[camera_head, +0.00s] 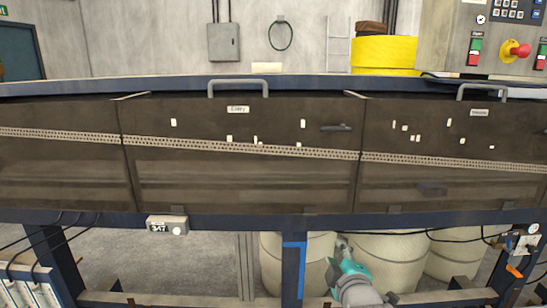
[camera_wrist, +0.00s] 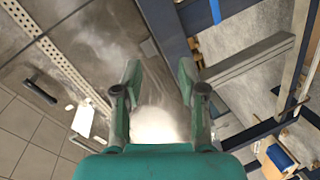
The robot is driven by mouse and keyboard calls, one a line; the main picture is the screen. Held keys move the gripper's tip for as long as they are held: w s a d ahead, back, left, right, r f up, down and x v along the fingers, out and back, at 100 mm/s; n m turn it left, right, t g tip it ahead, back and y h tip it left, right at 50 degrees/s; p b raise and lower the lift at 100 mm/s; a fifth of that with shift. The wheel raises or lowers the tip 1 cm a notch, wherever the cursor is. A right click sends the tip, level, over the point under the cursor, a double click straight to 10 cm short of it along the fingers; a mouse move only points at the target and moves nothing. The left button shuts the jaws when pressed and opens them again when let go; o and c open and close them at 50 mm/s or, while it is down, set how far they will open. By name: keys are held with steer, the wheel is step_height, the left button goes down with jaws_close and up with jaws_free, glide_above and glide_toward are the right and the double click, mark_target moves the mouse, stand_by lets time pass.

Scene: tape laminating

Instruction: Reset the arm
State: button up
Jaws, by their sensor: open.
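My gripper (camera_wrist: 159,75) shows in the wrist view with its two green-grey fingers apart and nothing held between them. A blurred whitish round shape lies behind the gap between the fingers. In the head view my arm (camera_head: 357,284), grey and teal, shows low at the bottom centre-right, below the machine's front edge. The fingertips cannot be made out there. The dark machine panels (camera_head: 240,180) with a perforated strip stand above the arm.
Pale drums (camera_head: 398,262) stand under the machine. A blue frame post (camera_head: 293,270) is left of my arm. A control panel (camera_head: 505,40) with a red knob is at upper right. Cables hang along the lower frame. Bare floor (camera_head: 190,255) shows at lower left.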

steer(key=s+d+f+m, duration=0.2)
steer(key=s+f+m, duration=0.4)
steer(key=s+f, duration=1.7)
steer(key=s+r+m, duration=0.1)
steer(key=s+m, duration=0.2)
steer(key=s, duration=1.1)
steer(key=s+d+r+m, duration=0.1)
steer(key=s+m, duration=0.3)
steer(key=s, duration=1)
steer(key=shift+d+r+m+g, duration=0.25)
steer(key=shift+r+m+g, duration=0.05)
steer(key=shift+r+g, duration=0.15)
